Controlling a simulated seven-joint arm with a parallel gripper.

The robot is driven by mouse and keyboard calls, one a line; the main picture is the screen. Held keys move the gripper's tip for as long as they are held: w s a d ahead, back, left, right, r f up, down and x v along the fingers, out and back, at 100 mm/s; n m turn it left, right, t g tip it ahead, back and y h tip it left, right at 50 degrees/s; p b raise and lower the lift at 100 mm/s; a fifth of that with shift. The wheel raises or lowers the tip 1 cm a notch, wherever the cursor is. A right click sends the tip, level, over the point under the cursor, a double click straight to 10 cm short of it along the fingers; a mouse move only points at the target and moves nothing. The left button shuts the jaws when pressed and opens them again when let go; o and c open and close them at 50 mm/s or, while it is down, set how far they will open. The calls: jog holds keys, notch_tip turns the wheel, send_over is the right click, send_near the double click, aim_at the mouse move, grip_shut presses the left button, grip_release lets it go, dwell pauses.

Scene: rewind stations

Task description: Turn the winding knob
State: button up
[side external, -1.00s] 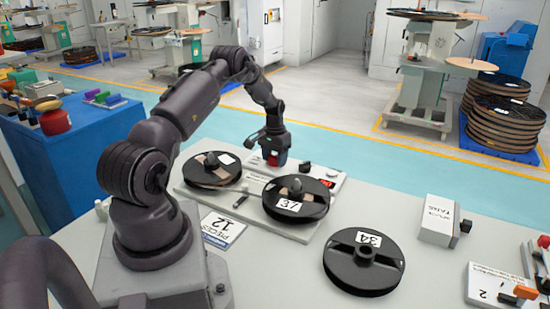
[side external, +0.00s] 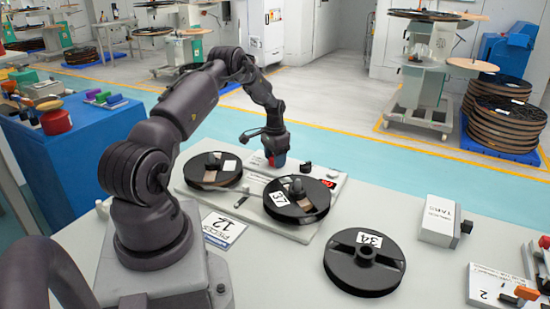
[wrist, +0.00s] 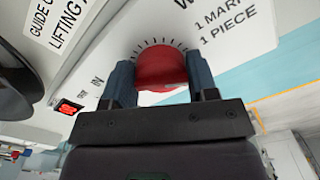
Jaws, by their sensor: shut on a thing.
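The winding knob (wrist: 162,68) is a red rounded knob on a pale panel with a ring of tick marks. In the wrist view my gripper (wrist: 160,80) has one finger on each side of it and is shut on it. In the side view my gripper (side external: 275,160) points down at the back of the rewind station (side external: 305,232), and the knob is mostly hidden by the fingers. The station carries a left reel (side external: 212,180) and a right reel (side external: 297,208) labelled 37.
A lit red switch (wrist: 68,107) sits on the panel. A loose black reel (side external: 365,275) labelled 34 lies front right. A "12 pieces" card (side external: 222,230) lies before the station. A pale tape box (side external: 440,222) stands right. Bare table lies between the box and station.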

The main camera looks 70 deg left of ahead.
jog(key=o, duration=0.9)
jog(key=shift+r, duration=0.15)
notch_tip(320, 180, up, 13)
jog(key=shift+f, duration=0.15)
dwell(0.4)
